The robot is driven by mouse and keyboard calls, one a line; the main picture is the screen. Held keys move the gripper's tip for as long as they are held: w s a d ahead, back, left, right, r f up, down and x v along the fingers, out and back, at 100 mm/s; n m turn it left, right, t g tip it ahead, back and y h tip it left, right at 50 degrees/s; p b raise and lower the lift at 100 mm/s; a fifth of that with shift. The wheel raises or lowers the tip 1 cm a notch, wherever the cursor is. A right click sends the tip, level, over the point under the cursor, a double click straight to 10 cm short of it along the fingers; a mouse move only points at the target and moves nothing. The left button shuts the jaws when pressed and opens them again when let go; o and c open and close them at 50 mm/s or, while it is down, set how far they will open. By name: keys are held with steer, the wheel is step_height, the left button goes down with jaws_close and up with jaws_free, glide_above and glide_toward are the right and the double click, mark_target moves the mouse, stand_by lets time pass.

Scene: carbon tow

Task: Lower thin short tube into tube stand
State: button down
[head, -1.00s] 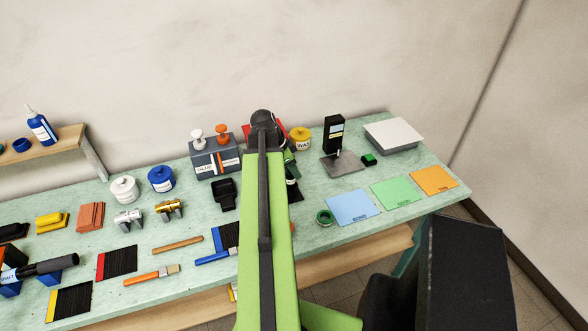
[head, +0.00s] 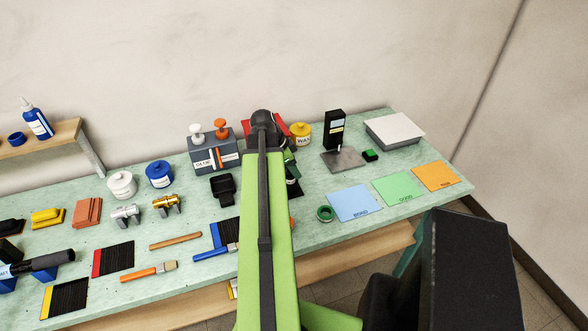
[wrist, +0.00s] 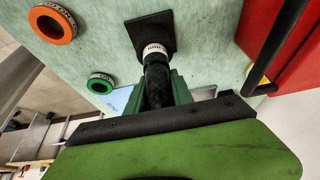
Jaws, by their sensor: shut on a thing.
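My gripper (wrist: 158,90) is shut on the thin short tube (wrist: 157,82), a dark, woven-looking piece between its green fingers in the wrist view. Beyond it, in line with the tube, is the tube stand with its black square base (wrist: 150,33) on the bench. A white band with dark lettering shows between the tube and the base. I cannot tell whether the tube's end is inside the stand or just above it. In the head view my green arm hides most of this; part of the black base (head: 297,193) shows to its right.
In the wrist view, an orange ring (wrist: 53,22) and a green ring (wrist: 100,84) lie left, and a red block (wrist: 275,40) with a black handle stands close on the right. In the head view, blue, green and orange mats (head: 354,203) lie right of my arm.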

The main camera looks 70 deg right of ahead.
steer(key=shift+f+b, duration=1.05)
steer(key=shift+f, duration=0.1)
steer(key=c, duration=1)
jaws_free()
steer(key=shift+r, duration=0.1)
steer(key=shift+c, duration=0.2)
steer(key=p+v, duration=1.6)
steer(key=v, duration=0.1)
steer(key=shift+a+r, duration=0.2)
